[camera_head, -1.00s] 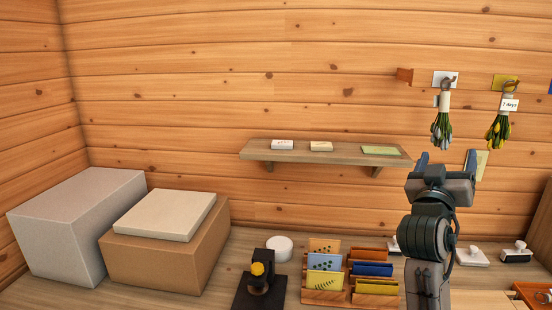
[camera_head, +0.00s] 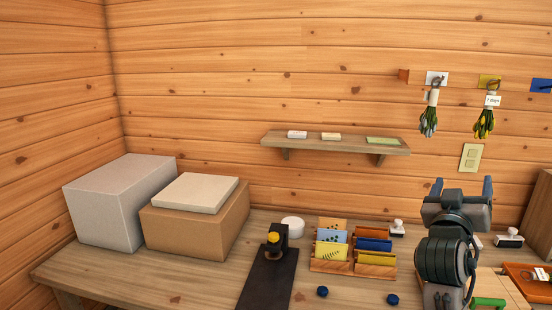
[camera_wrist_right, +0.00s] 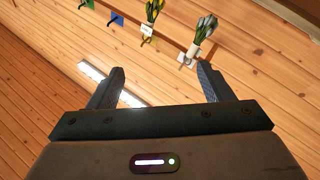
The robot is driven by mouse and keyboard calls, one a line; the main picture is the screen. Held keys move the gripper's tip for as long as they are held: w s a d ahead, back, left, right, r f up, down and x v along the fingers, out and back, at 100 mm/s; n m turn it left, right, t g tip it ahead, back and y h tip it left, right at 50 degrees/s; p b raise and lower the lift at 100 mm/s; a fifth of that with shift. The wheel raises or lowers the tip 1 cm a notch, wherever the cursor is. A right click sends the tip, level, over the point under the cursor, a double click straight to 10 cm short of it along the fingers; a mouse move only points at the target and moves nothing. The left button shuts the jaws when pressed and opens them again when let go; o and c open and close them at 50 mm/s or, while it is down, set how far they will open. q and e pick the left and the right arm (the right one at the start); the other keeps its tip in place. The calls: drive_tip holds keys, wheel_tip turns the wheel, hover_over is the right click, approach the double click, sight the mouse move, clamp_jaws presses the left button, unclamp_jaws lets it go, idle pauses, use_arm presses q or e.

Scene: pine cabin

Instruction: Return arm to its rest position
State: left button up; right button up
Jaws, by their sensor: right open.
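My right gripper (camera_head: 460,188) stands upright over the right part of the workbench, its two fingers apart and pointing up. In the right wrist view the same gripper (camera_wrist_right: 163,82) is open with nothing between its fingers. Beyond it, two hanging flower bunches and the plank wall show. My left gripper is not in view.
The workbench (camera_head: 190,285) carries boxes (camera_head: 205,230) at left, a black stamp press (camera_head: 277,240), card racks (camera_head: 375,270) and stamps (camera_head: 509,238). Above are a wall shelf (camera_head: 340,146) and flower bunches (camera_head: 428,120), (camera_head: 484,122). The bench's front left is clear.

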drive_tip(key=s+a+f+n+g+y, duration=0.1)
drive_tip(key=s+f+g+y, duration=0.15)
drive_tip(key=f, duration=0.75)
drive_tip(key=s+a+f+n+g+y, duration=0.15)
drive_tip(key=s+f, duration=0.25)
drive_tip(key=f, duration=0.6)
drive_tip(key=s+a+f+g+y, duration=0.1)
drive_tip(key=s+f+g+y, duration=0.2)
drive_tip(key=f, duration=0.6)
drive_tip(key=s+a+f+n+g+y, duration=0.1)
drive_tip(key=s+a+f+g+y, duration=0.1)
drive_tip(key=s+f, duration=0.45)
drive_tip(key=s+a+f+g+y, duration=0.2)
drive_tip(key=s+a+f, duration=0.15)
drive_tip(key=s, duration=0.65)
drive_tip(key=s+a+f+n+g+y, duration=0.1)
drive_tip(key=s+a+f+g, duration=0.1)
drive_tip(key=s+f, duration=0.5)
drive_tip(key=d+f+g, duration=0.1)
drive_tip(key=d+f, duration=0.2)
drive_tip(key=f, duration=2.5)
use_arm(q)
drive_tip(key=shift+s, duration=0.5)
use_arm(e)
drive_tip(key=s+d+f+g, duration=0.1)
drive_tip(key=s+f, duration=1.8)
drive_tip(key=f, duration=0.1)
drive_tip(key=shift+d+m+g, duration=0.25)
drive_tip(key=shift+m+g, duration=0.05)
drive_tip(key=shift+m, duration=0.05)
